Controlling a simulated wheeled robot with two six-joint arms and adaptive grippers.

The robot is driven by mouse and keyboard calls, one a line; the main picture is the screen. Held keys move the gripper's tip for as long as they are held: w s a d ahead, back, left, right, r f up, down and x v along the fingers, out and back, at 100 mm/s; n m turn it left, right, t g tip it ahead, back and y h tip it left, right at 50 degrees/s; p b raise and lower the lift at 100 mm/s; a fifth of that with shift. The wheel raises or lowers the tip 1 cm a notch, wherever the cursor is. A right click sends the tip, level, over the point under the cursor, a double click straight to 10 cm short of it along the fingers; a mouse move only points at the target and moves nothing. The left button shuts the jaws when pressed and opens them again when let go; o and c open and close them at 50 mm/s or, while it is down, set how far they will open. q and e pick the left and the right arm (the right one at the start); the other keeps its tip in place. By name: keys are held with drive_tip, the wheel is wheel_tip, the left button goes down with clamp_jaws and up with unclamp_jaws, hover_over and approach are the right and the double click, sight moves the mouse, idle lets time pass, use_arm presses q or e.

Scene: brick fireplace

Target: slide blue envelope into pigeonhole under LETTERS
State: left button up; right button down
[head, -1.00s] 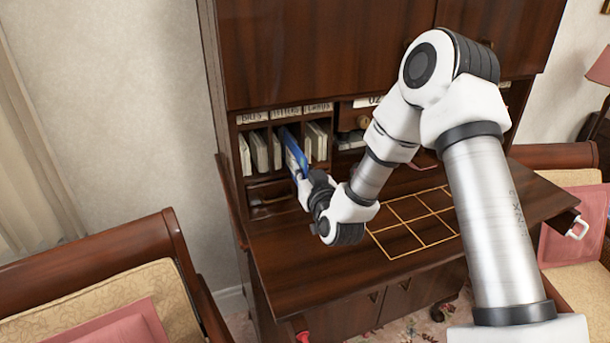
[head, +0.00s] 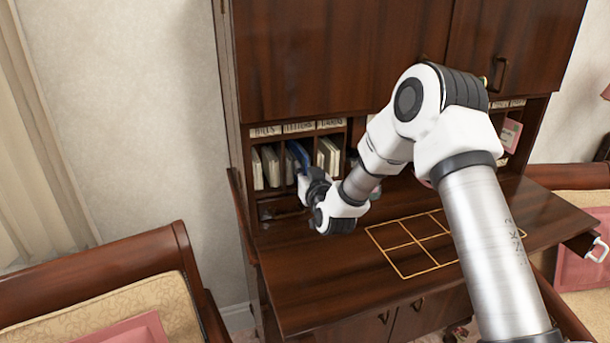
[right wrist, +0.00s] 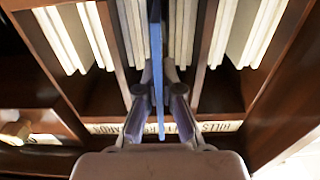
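The blue envelope (head: 299,152) stands upright on edge in the pigeonhole under the LETTERS label (head: 299,128), the middle of three slots. In the right wrist view, the blue envelope (right wrist: 157,45) runs deep between pale envelopes in that slot. My right gripper (head: 303,181) is at the slot's mouth. In the wrist view, the right gripper's tips (right wrist: 158,72) press close on both sides of the envelope's near part, and it looks shut on it. The envelope's far end is hidden.
Pale envelopes fill the BILLS slot (head: 268,167) and the slot on the right. Wooden dividers stand close beside the fingers. The desk top (head: 330,275) below is clear, with a yellow grid (head: 408,244). An upholstered chair (head: 150,275) stands at left.

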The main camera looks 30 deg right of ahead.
drive_tip(key=shift+w, duration=0.3)
drive_tip(key=c, duration=1.2)
unclamp_jaws()
drive_tip(key=shift+c, duration=0.2)
drive_tip(key=v, duration=1.2)
